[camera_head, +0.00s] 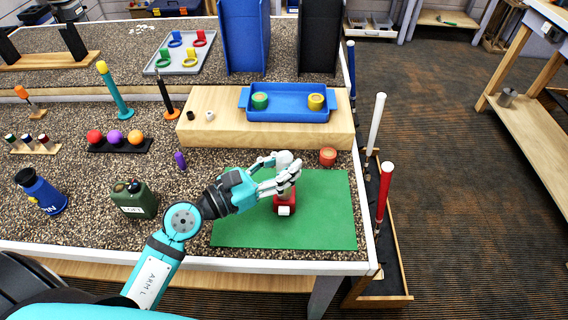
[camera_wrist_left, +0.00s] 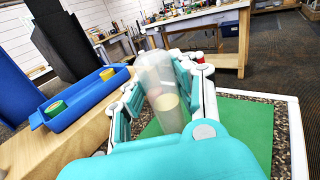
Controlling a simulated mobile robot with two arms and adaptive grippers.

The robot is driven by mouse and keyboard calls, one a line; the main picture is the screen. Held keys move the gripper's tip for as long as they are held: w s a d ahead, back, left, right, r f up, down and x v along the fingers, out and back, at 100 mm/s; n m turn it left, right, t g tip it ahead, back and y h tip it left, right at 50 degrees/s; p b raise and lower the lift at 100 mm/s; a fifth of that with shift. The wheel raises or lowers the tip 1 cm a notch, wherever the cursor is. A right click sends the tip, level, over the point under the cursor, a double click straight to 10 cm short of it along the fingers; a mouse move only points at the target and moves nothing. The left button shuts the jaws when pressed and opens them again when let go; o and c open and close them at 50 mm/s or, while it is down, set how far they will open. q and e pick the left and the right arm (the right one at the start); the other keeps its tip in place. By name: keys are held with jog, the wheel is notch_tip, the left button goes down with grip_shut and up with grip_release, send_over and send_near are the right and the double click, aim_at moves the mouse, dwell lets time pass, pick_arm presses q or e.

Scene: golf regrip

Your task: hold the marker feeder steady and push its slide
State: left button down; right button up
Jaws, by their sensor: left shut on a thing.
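The marker feeder (camera_head: 285,205) stands upright on a green mat (camera_head: 325,225), with a red base and a small white block at its front, which may be the slide. My left gripper (camera_head: 286,176) is shut around the feeder's upper tube. In the left wrist view the translucent tube (camera_wrist_left: 165,95) sits between the fingers of my left gripper (camera_wrist_left: 160,100), with a pale yellowish disc visible inside. The feeder's base is hidden in the wrist view. My right gripper is in neither view.
A round red-brown piece (camera_head: 328,156) stands just behind the mat. A wooden block (camera_head: 225,128) carries a blue tray (camera_head: 290,116) with green and yellow pieces. A green canister (camera_head: 134,200) and blue container (camera_head: 40,191) stand left. The mat's right part is clear.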

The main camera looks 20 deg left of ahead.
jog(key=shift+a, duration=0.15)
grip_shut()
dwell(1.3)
